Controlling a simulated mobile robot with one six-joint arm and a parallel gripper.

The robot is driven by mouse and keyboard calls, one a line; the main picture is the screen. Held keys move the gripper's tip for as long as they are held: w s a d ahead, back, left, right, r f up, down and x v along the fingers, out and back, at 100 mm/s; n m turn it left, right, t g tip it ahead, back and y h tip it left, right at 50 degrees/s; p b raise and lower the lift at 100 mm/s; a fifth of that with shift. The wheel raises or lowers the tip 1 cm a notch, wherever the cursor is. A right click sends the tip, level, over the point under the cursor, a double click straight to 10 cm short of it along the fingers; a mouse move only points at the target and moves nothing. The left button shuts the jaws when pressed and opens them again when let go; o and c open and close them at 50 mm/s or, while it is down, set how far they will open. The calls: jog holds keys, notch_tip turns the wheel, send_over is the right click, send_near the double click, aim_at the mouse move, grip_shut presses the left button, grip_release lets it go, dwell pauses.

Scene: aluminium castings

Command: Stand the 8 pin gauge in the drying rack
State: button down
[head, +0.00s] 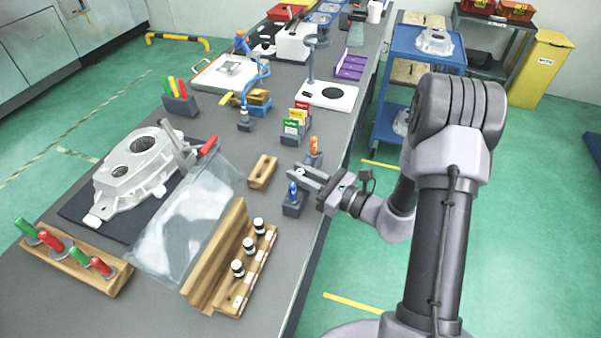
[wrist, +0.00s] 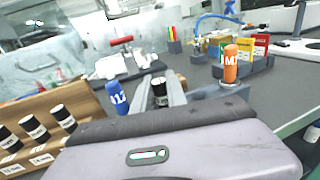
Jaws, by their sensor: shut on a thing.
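My gripper (head: 303,173) is above the bench, near its right edge. In the wrist view its fingers (wrist: 160,95) are shut on a small dark cylinder with a white band, which looks like a pin gauge (wrist: 160,86); its size mark cannot be read. A wooden rack (head: 212,262) with a tall back board stands at the front of the bench. Three black-topped gauges with white bands stand in its row (head: 248,245); they also show at the left of the wrist view (wrist: 36,128), above white labels. My gripper is up and right of this rack, apart from it.
A blue-handled gauge (head: 292,188) and an orange-handled gauge (head: 314,145) stand in grey holders close to my gripper. A small wooden block (head: 262,172) lies to its left. A clear sheet (head: 190,220) leans behind the rack; a casting (head: 135,172) lies beyond.

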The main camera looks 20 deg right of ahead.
jog(key=shift+f+b, duration=0.3)
jog(key=shift+f, duration=0.1)
jog(key=c, duration=1.3)
grip_release()
jog(key=shift+o, duration=0.2)
jog(key=shift+s+d, duration=0.1)
jog(key=p+v, duration=0.4)
jog(key=v, duration=1.3)
jog(key=shift+d, duration=0.1)
